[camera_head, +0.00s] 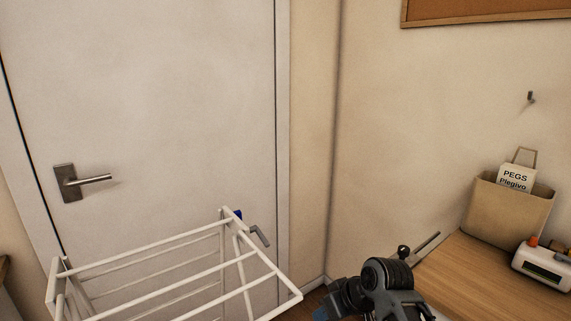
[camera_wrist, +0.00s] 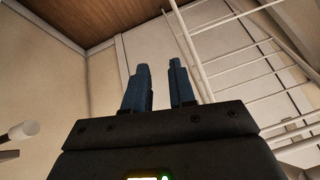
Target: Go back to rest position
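My gripper (camera_wrist: 159,68) shows in the wrist view as two dark blue fingers standing apart, with nothing between them. It is open and empty. In the head view my dark arm is at the bottom, right of the middle, between the drying rack and the wooden desk; the fingertips there are mostly cut off by the lower edge. No object named by the task is in view.
A white drying rack (camera_head: 185,240) stands left of my arm, before a closed door (camera_head: 150,110); its bars (camera_wrist: 240,45) also show in the wrist view. On the right, a wooden desk (camera_head: 450,272) bears a peg bag (camera_head: 505,212) and a white device (camera_head: 542,268).

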